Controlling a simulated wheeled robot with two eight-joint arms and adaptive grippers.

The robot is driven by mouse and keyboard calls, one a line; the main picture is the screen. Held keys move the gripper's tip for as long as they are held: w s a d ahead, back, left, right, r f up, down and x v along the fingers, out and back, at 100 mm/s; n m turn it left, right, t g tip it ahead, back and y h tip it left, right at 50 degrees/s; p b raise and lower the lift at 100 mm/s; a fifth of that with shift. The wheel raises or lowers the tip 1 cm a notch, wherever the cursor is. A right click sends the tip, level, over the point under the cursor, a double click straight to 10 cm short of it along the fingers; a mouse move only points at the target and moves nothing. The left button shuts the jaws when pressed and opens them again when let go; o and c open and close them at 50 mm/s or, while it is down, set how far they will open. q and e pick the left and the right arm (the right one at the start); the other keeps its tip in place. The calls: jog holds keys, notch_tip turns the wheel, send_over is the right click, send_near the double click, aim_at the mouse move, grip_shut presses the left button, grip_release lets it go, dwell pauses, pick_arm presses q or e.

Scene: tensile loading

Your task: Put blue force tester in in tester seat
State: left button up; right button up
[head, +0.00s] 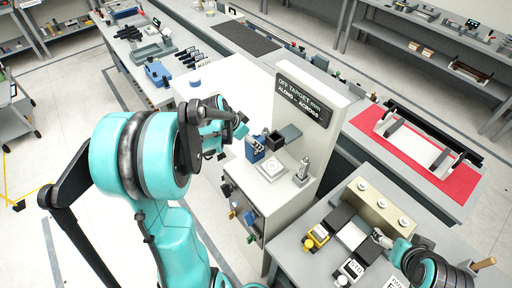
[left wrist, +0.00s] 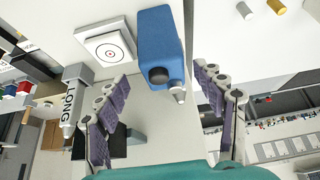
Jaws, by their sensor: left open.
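The blue force tester (head: 254,149) stands on the white bench of the test machine. In the left wrist view the blue tester (left wrist: 160,35) shows a black round knob and a small metal tip. My left gripper (head: 238,127) is open just above and behind it; in the left wrist view its two purple-padded fingers (left wrist: 160,78) lie either side of the tester's near end, apart from it. A white plate with a ringed target (head: 271,168), perhaps the seat, lies beside the tester; it also shows in the left wrist view (left wrist: 108,43). My right gripper (head: 382,239) is small and unclear at lower right.
Another blue device (head: 157,74) lies on the far table.

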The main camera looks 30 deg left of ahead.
pick_arm(q)
jog(key=shift+x, duration=2.3)
jog(key=shift+a, duration=0.2)
jog(key=c, duration=1.5)
grip_shut()
jog(key=shift+r, duration=0.15)
